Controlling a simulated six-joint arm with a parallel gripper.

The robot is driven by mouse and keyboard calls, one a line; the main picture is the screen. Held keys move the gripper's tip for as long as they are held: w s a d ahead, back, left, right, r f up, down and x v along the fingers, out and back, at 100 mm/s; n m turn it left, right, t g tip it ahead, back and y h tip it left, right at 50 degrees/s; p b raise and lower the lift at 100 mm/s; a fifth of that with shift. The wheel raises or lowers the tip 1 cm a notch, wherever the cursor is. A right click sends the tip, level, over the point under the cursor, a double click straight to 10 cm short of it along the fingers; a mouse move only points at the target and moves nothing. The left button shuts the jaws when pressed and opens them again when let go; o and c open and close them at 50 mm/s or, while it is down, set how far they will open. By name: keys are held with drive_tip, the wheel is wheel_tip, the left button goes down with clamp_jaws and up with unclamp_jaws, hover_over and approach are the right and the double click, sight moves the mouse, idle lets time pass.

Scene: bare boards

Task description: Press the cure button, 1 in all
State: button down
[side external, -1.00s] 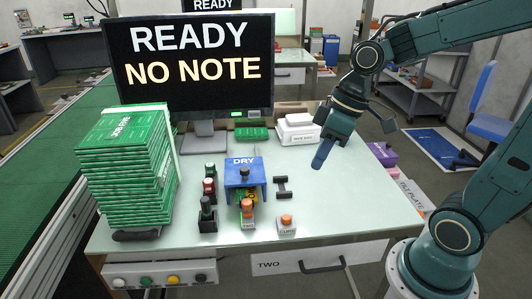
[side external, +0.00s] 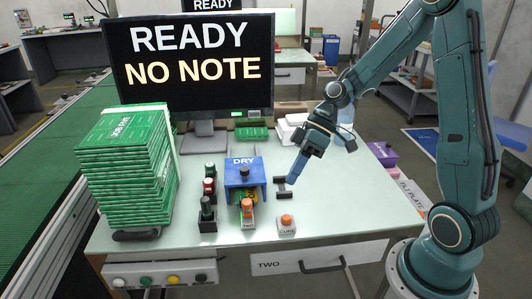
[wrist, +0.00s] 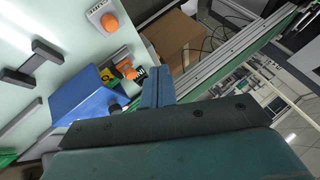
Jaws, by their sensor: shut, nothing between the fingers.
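The cure button (side external: 287,221) is an orange cap on a small white block labelled CURE, near the front edge of the pale table. It also shows in the wrist view (wrist: 109,21), at the top left. My gripper (side external: 291,181) is shut and empty. Its tip points down and to the left, above the table and apart from the button, which lies lower in the side view. In the wrist view the closed fingers (wrist: 158,88) are beside the blue DRY box, with the button further up and left.
A dark H-shaped piece (side external: 282,187) lies near my gripper. The monitor (side external: 192,95) reads READY NO NOTE.

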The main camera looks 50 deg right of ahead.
sight(290, 217)
drive_tip(key=shift+w+d+f+y, duration=0.3)
drive_tip(key=shift+w+f+y, duration=0.15)
drive_tip(key=shift+f+y, duration=0.25)
drive_tip(key=shift+f, duration=0.2)
drive_tip(key=shift+f, duration=4.3)
drive_tip(key=shift+f, duration=0.9)
drive_tip(key=shift+r, duration=0.95)
idle(0.4)
drive_tip(key=shift+r, duration=2.5)
